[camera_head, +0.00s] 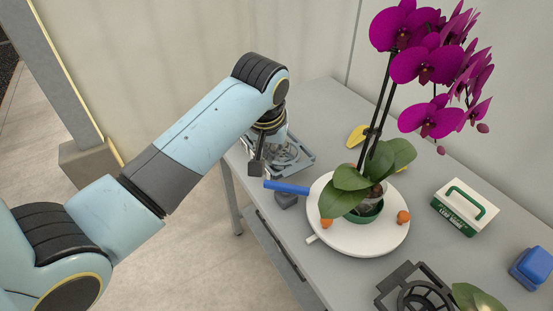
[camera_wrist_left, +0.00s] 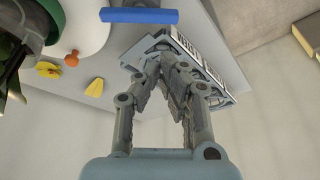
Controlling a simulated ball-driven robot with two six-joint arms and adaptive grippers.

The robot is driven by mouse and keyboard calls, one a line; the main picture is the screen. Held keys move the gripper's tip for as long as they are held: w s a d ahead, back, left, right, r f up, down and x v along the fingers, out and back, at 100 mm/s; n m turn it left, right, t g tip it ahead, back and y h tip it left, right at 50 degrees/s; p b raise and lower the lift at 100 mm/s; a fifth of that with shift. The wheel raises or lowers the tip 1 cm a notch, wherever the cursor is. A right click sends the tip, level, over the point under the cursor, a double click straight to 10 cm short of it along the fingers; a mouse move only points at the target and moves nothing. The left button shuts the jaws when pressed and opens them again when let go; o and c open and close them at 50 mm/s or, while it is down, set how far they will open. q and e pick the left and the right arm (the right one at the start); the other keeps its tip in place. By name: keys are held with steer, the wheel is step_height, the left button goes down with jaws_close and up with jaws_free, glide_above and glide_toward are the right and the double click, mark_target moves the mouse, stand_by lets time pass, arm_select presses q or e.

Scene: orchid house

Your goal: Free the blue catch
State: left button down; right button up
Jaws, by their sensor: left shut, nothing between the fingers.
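The blue catch (camera_head: 287,187) is a straight blue bar on a grey block, at the left edge of the white round turntable (camera_head: 330,236). It also shows at the top of the left wrist view (camera_wrist_left: 140,15). My left gripper (camera_head: 287,156) is behind the catch in the head view, over a grey tray (camera_head: 305,168). In the left wrist view its fingertips (camera_wrist_left: 164,50) meet, shut and empty, apart from the bar in the picture. The forearm and wrist partly hide the gripper in the head view. My right gripper is not in view.
A purple orchid (camera_head: 425,65) in a green-based pot (camera_head: 368,213) stands on the turntable, with orange clips near it. A yellow clip (camera_head: 357,135) lies behind. A white box with green handle (camera_head: 465,208), a blue block (camera_head: 533,268) and a black frame (camera_head: 412,290) are to the right.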

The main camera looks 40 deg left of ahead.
mark_target(277, 176)
arm_select(q)
steer(key=shift+s, duration=0.1)
steer(key=shift+f, duration=0.1)
steer(key=x, duration=1)
steer(key=shift+b, duration=0.35)
steer(key=shift+a, duration=0.1)
